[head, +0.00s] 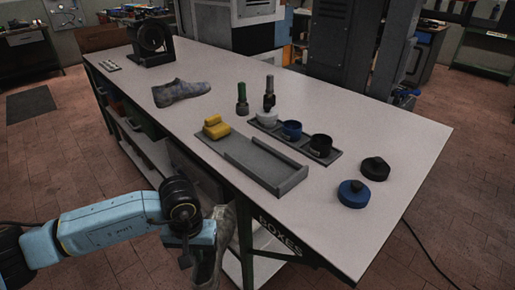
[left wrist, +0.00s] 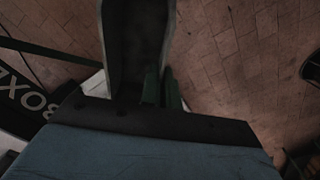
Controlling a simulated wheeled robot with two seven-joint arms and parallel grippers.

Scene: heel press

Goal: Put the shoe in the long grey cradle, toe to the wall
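A brownish-grey shoe (head: 227,222) hangs beside the table's front edge, below the tabletop and steeply tilted. My left gripper (head: 208,238) is at its side; in the left wrist view the two green fingers (left wrist: 161,90) close on the side wall of the shoe (left wrist: 138,45), whose opening faces the camera. The long grey cradle (head: 262,163) lies on the tabletop near the front edge, with low raised walls on its right part. A yellow block (head: 215,127) sits at its left end. The cradle's channel is empty. My right gripper is in neither view.
A second, mottled grey shoe (head: 182,92) lies on the table (head: 400,130) farther back. A tray (head: 333,157) with white, blue and black cups stands behind the cradle, with two upright bottle-like tools nearby. Blue (head: 354,194) and black (head: 375,168) round pieces lie at right.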

